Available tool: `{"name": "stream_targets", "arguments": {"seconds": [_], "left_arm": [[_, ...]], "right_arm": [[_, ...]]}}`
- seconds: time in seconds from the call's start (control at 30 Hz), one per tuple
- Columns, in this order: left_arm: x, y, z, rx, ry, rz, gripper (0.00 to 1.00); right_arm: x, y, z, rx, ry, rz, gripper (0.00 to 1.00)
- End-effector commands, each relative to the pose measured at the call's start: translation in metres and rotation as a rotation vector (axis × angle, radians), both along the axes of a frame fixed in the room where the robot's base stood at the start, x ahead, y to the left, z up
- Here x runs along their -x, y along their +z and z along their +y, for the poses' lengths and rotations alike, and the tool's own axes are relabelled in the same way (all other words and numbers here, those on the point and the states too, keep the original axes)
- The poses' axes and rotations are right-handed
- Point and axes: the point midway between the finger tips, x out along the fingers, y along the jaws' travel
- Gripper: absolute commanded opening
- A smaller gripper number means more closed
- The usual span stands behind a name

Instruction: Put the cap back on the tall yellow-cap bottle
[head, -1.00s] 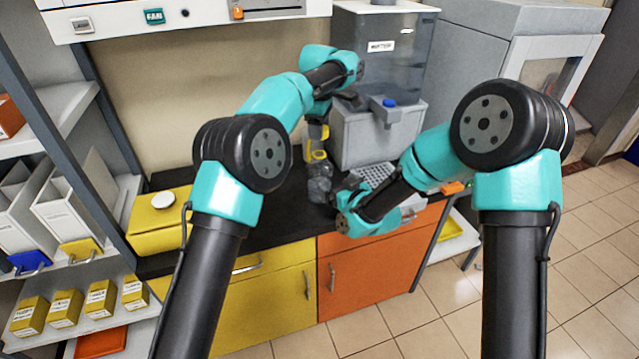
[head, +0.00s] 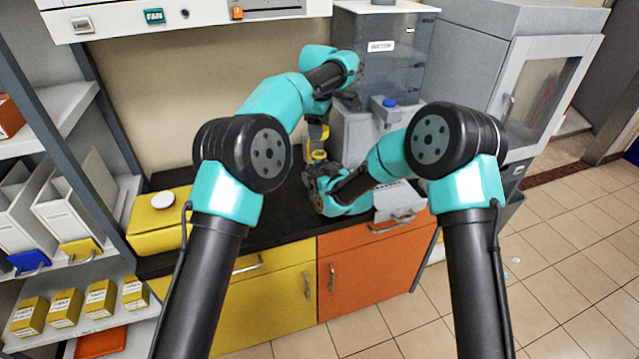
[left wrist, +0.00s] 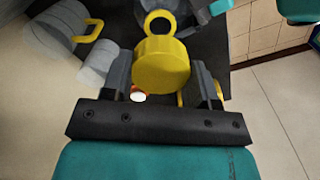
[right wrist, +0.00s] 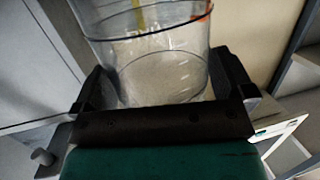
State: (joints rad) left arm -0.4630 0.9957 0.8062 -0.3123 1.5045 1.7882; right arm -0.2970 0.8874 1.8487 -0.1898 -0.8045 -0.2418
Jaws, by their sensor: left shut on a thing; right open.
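The yellow cap (left wrist: 162,65) sits between the jaws of my left gripper (left wrist: 165,80), which is shut on it. In the head view the cap (head: 318,131) is above the bottle. The tall bottle is clear, with a yellow neck ring (head: 318,156) and an open dark mouth (left wrist: 159,22) in the left wrist view. The cap and the neck are apart. My right gripper (head: 316,180) is open, with its jaws on both sides of the clear bottle body (right wrist: 155,65). Whether they touch it I cannot tell. My right gripper hides most of the bottle in the head view.
A grey unit with a blue knob (head: 389,103) stands on the dark counter (head: 275,217), right of the bottle. A yellow container with a white lid (head: 163,200) is at left. Grey cylinders with a yellow handle (left wrist: 88,28) show in the left wrist view.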

Motion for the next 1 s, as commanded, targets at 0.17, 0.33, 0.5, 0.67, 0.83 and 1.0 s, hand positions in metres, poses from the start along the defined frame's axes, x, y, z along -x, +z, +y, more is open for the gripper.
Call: {"name": "stream_targets", "arguments": {"seconds": [0.17,0.33,0.5,0.67,0.83,1.0], "left_arm": [[0.0,0.0,0.0,0.0,0.0,0.0,0.32],[0.0,0.0,0.0,0.0,0.0,0.0,0.32],[0.0,0.0,0.0,0.0,0.0,0.0,0.32],[0.0,0.0,0.0,0.0,0.0,0.0,0.32],[0.0,-0.011,0.0,-0.001,0.0,0.002,0.32],[0.001,-0.031,0.0,-0.001,0.0,0.002,0.32]], "right_arm": [[0.0,0.0,0.0,0.0,0.0,0.0,0.9],[0.0,0.0,0.0,0.0,0.0,0.0,0.74],[0.0,0.0,0.0,0.0,0.0,0.0,0.58],[0.0,0.0,0.0,0.0,0.0,0.0,0.47],[0.0,0.0,0.0,0.0,0.0,0.0,0.47],[0.0,0.0,0.0,0.0,0.0,0.0,0.47]]}}
